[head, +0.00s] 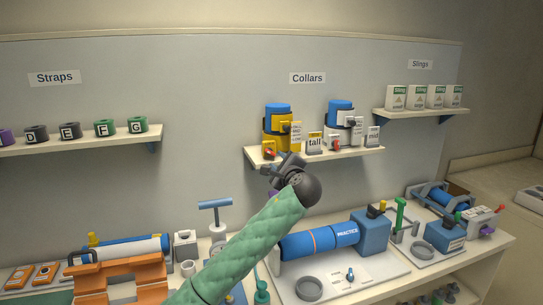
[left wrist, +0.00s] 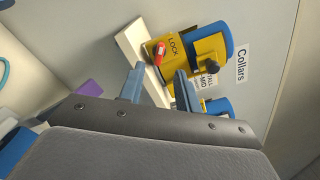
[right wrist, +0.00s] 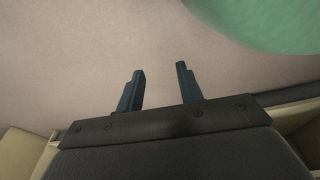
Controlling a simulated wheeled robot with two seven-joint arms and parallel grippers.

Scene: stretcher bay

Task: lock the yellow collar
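The yellow collar (head: 270,134) stands on the Collars shelf around a blue cylinder (head: 277,108). In the left wrist view the yellow collar (left wrist: 188,58) carries the word LOCK, a small red lever (left wrist: 160,53) and a dark round knob (left wrist: 211,67). The red lever also shows low on the collar in the head view (head: 269,151). My left gripper (left wrist: 158,80) is open, with nothing between its fingers. It is just below and in front of the collar; the lever appears just beyond the fingertips, apparently apart from them. My right gripper (right wrist: 160,78) is open and empty, away from the shelf.
A white collar (head: 337,130) on a blue cylinder stands to the right on the same shelf (head: 320,154), with a "tall" card (head: 315,142) between. Below, a counter holds a blue PRACTICE device (head: 320,240) and an orange piece (head: 120,275).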

